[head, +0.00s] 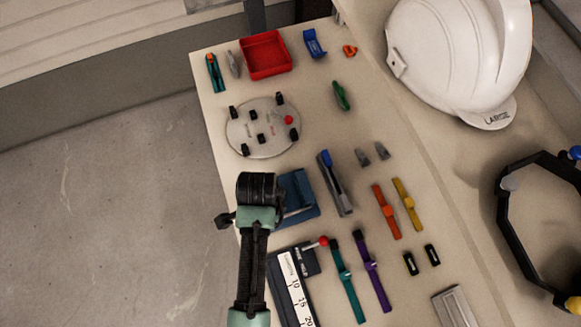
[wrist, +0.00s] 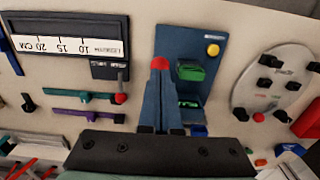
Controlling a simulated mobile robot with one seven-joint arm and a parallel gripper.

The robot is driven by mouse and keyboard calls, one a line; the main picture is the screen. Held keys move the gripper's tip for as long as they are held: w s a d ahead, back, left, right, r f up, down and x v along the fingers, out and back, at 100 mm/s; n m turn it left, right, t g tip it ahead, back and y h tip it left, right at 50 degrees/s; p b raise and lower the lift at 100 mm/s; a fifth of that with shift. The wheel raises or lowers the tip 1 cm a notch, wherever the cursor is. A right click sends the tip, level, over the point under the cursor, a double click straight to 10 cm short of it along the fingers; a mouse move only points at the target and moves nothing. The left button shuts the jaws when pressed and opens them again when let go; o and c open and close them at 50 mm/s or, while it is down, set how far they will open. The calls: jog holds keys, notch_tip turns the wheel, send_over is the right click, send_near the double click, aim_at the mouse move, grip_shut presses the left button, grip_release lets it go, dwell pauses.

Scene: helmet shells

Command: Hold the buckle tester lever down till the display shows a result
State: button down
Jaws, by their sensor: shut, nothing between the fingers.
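The buckle tester, a blue plate (head: 299,187), stands on the bench partly hidden behind my gripper in the head view. A grey rod, seemingly its lever (head: 298,212), shows at its lower edge. In the wrist view the tester (wrist: 208,35) carries a round yellow part (wrist: 213,49) and green parts (wrist: 196,72). My gripper (wrist: 160,68) is shut and empty, its tips over the tester's left part. Red shows at the tips and beside them; I cannot tell whether this is the lever's knob or whether the tips touch it. No result is readable.
A length gauge (head: 296,294) with a red-knobbed lever lies close below the tester. A round grey plate (head: 258,147) with black pegs lies above it. A blue-grey tool (head: 335,183) and several straps lie to the right, with a white helmet (head: 455,50) beyond.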

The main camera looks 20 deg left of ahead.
jog(key=shift+f+b, duration=2.55)
jog(key=shift+f, duration=1.55)
jog(key=shift+s, duration=0.1)
notch_tip(320, 180, up, 11)
jog(key=p, duration=1.1)
